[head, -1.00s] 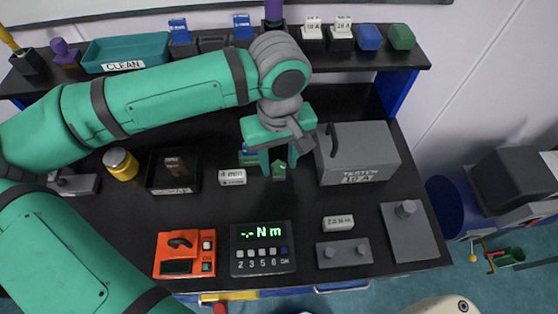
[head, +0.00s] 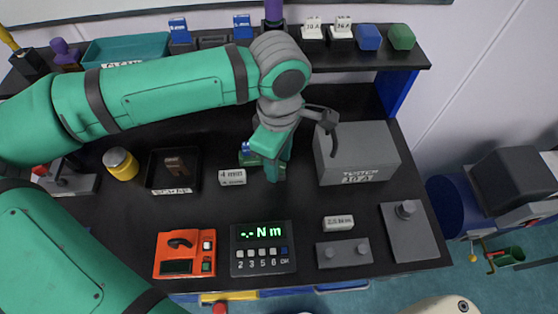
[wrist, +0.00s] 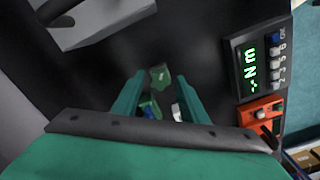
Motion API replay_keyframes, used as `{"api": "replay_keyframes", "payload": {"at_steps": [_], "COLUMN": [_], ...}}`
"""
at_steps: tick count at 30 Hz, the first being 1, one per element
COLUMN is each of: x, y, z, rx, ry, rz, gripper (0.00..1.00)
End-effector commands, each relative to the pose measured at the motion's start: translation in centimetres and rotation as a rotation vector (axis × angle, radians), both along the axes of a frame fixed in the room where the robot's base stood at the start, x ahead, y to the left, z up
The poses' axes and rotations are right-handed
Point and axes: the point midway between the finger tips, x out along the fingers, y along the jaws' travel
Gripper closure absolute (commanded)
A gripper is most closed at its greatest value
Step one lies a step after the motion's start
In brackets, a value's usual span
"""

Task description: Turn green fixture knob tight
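The green fixture knob (wrist: 160,77) shows in the wrist view between and just beyond my fingertips, with a gap on each side. My gripper (wrist: 160,80) is open, pointing down over it. In the head view my gripper (head: 273,172) hides the knob, its fingers lined up nearly one behind the other. A green and blue part of the fixture (head: 247,156) shows just left of the fingers; it also shows between the fingers in the wrist view (wrist: 148,109).
A grey tester box (head: 357,154) stands close to the right of my gripper. A small white labelled block (head: 232,177) and a black tray (head: 157,178) lie to the left. The torque display (head: 263,260) reads "-.- N m" in front, beside an orange device (head: 170,268).

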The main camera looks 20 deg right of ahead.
Motion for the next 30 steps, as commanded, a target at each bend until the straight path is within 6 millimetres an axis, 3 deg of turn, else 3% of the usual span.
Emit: {"api": "replay_keyframes", "payload": {"at_steps": [8, 13, 19, 30], "x": [0.01, 0.01, 0.00, 0.04], "y": [0.01, 0.01, -0.03, -0.06], "z": [0.00, 0.00, -0.01, 0.02], "rx": [0.000, 0.000, -0.001, -0.002], "ry": [0.000, 0.000, 0.000, -0.001], "rz": [0.029, 0.028, -0.019, -0.361], "gripper": [0.61, 0.96, 0.96, 0.96]}}
